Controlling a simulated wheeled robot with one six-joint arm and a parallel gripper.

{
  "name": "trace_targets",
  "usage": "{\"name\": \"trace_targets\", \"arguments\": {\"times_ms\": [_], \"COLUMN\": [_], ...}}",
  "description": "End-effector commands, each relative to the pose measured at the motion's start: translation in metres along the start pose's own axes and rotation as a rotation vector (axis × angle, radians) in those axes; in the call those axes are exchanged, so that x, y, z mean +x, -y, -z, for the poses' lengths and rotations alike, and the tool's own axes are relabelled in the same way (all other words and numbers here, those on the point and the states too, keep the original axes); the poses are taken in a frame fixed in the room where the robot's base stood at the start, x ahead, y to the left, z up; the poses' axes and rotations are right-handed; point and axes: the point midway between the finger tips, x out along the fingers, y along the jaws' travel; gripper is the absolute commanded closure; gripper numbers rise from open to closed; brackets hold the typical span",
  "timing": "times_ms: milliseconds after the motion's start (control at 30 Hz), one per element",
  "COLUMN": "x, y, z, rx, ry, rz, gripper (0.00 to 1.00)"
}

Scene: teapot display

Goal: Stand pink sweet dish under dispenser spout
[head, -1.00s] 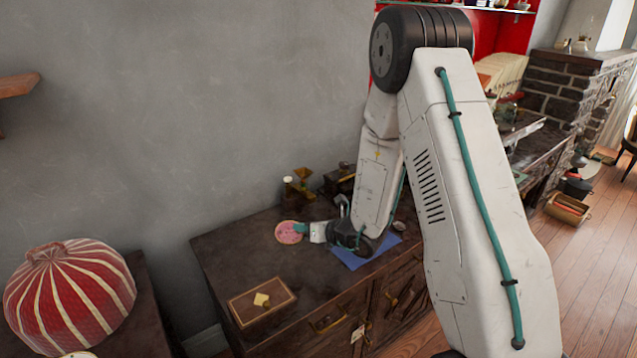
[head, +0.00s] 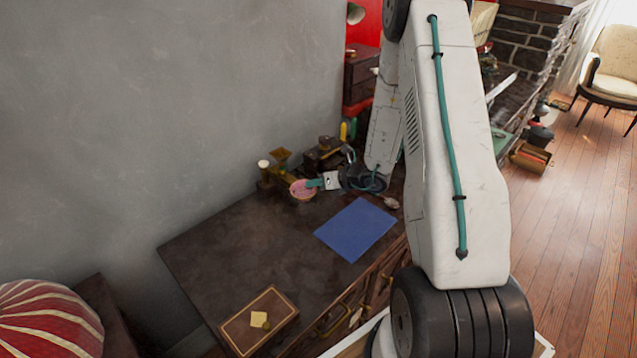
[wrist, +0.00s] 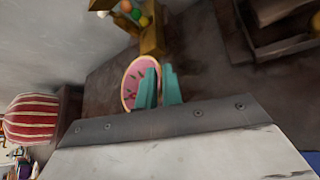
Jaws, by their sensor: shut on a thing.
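The pink sweet dish (head: 302,193) is a small round dish with a pink, dark-flecked inside and a tan rim. My gripper (head: 313,184) is shut on its right edge with teal fingers, near the back of the dark cabinet top. In the wrist view the dish (wrist: 132,85) sits at the teal fingers (wrist: 160,70), one of which covers part of it. The brass-coloured dispenser (head: 281,158) stands just behind and left of the dish. In the wrist view the dispenser (wrist: 151,40) has coloured balls beside it. I cannot tell whether the dish touches the top.
A blue mat (head: 356,229) lies bare in front of my gripper. A brown box (head: 260,320) with a yellow piece is at the front left. A spoon-like item (head: 390,202) lies right of my gripper. The middle of the cabinet top (head: 235,240) is clear.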

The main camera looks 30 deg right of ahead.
Motion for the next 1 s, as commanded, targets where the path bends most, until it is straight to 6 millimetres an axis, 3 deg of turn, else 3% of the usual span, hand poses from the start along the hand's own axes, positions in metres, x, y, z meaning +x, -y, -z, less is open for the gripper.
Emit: {"name": "trace_targets", "arguments": {"times_ms": [167, 700, 1000], "x": [-0.005, 0.015, 0.035], "y": [0.012, 0.028, 0.029], "z": [0.005, 0.036, 0.022], "rx": [0.003, 0.003, 0.001], "ry": [-0.011, -0.012, -0.01], "rz": [0.005, 0.004, 0.004], "gripper": [1.0, 1.0, 1.0]}}
